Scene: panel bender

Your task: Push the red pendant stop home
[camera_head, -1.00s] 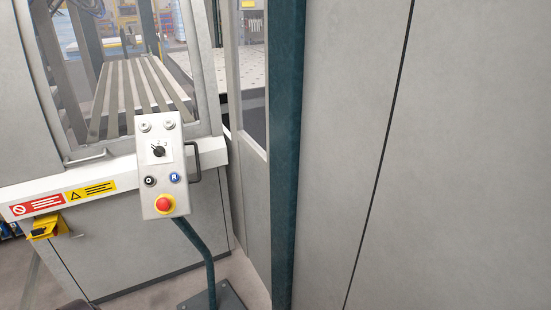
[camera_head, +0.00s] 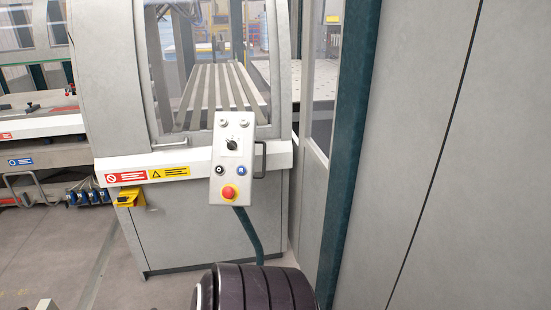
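The pendant stands tilted on a dark teal bent post (camera_head: 249,236) in front of the machine. Above the stop are a white and black button, a blue button, a black rotary selector (camera_head: 232,145) and two small round controls. I cannot tell how far in the stop sits. Neither gripper's fingers show. A dark ribbed rounded part at the bottom centre looks like my own arm and hides the post's foot.
A black handle (camera_head: 260,160) sticks out at the pendant's right side. A teal column (camera_head: 349,150) and large grey panel (camera_head: 440,150) close off the right. A yellow device (camera_head: 128,197) hangs on the machine front at left. Floor (camera_head: 60,255) is open at lower left.

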